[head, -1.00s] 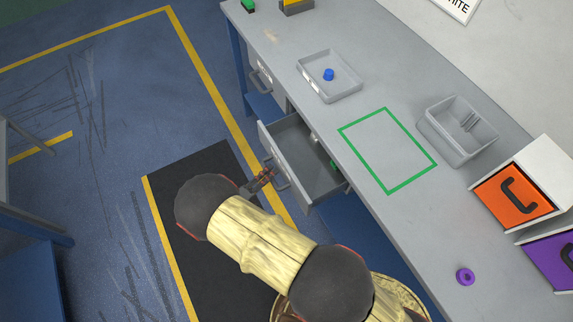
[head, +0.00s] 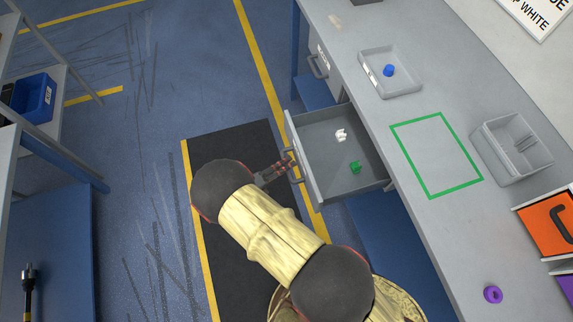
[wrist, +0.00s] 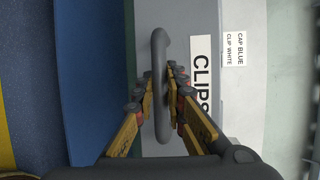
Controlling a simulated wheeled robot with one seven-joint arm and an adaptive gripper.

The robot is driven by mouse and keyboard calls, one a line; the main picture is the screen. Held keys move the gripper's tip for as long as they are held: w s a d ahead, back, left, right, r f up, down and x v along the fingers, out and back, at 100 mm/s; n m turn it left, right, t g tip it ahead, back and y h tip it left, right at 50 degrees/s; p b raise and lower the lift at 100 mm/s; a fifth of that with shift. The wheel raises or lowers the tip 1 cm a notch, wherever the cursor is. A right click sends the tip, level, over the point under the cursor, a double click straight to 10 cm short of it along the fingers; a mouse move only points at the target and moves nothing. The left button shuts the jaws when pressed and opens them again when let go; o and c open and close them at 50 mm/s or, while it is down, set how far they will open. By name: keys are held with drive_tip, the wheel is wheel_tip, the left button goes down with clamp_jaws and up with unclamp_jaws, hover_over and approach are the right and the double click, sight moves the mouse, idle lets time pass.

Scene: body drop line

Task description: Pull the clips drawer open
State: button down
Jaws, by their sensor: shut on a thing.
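The clips drawer (head: 318,190) stands well out from under the grey workbench in the head view. A white clip (head: 341,134) and a green piece (head: 355,167) lie inside it. In the wrist view its front carries a "CLIPS" label (wrist: 202,75) and a dark grey bar handle (wrist: 160,70). My gripper (wrist: 163,95) has one finger on each side of the handle and is shut on it. In the head view my gripper (head: 292,163) is at the drawer's front, and the handle is partly hidden by the fingers.
The workbench (head: 400,115) bears a shallow tray (head: 412,88) with a blue cap (head: 389,70), a green outline (head: 432,190), a divided grey bin (head: 520,165) and a purple ring (head: 493,295). Another drawer handle (head: 317,67) is farther back. A shelf with a blue bin (head: 36,98) stands left.

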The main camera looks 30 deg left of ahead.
drive_tip(key=c, duration=1.8)
unclamp_jaws()
